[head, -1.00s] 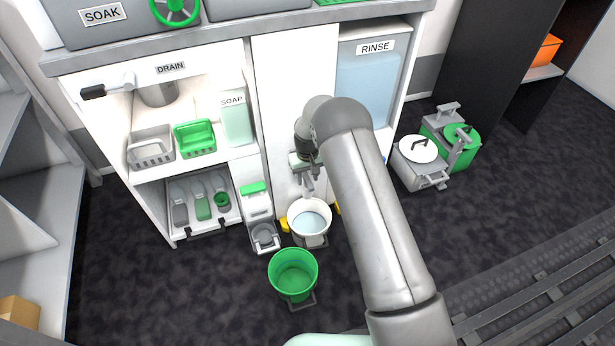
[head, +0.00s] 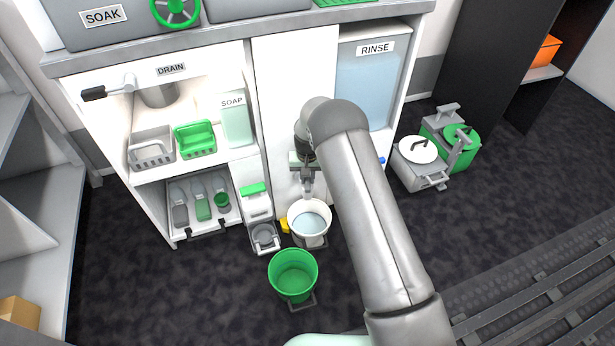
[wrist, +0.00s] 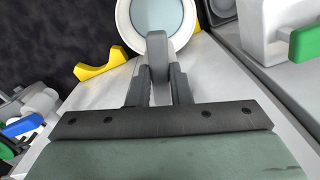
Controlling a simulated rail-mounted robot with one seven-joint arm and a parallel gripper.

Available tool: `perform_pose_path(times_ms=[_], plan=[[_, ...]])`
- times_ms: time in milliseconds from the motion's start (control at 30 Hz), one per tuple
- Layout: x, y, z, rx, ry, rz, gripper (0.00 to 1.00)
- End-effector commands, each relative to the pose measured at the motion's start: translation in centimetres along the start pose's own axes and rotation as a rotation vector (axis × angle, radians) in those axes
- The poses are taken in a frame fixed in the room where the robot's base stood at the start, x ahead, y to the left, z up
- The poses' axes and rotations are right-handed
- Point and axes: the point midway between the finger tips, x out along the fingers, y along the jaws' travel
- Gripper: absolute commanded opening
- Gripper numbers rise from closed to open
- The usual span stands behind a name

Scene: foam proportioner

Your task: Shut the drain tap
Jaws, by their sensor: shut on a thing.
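My gripper (head: 307,184) is in front of the white cabinet, just above a white bucket (head: 294,222) holding pale blue liquid. In the wrist view my gripper (wrist: 158,85) is shut on a grey lever-like part (wrist: 156,48), whose rounded end overlaps the bucket's rim in the picture. I cannot tell whether this part belongs to a tap. Under the DRAIN label, a lever with a black handle (head: 93,94) points left beside a grey cylinder (head: 159,94). It is well away from my gripper.
A green bucket (head: 293,275) stands in front of the white bucket. Yellow feet (wrist: 100,66) lie beside the white bucket. A grey dispenser (head: 264,237) is close at left. Dark floor is free at front left.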

Motion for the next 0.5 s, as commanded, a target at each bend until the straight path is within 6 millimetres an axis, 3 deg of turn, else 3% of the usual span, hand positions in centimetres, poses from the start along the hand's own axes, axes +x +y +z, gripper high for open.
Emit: perform_pose_path(times_ms=[500], plan=[[-0.03,0.01,0.01,0.491,0.000,0.001,0.00]])
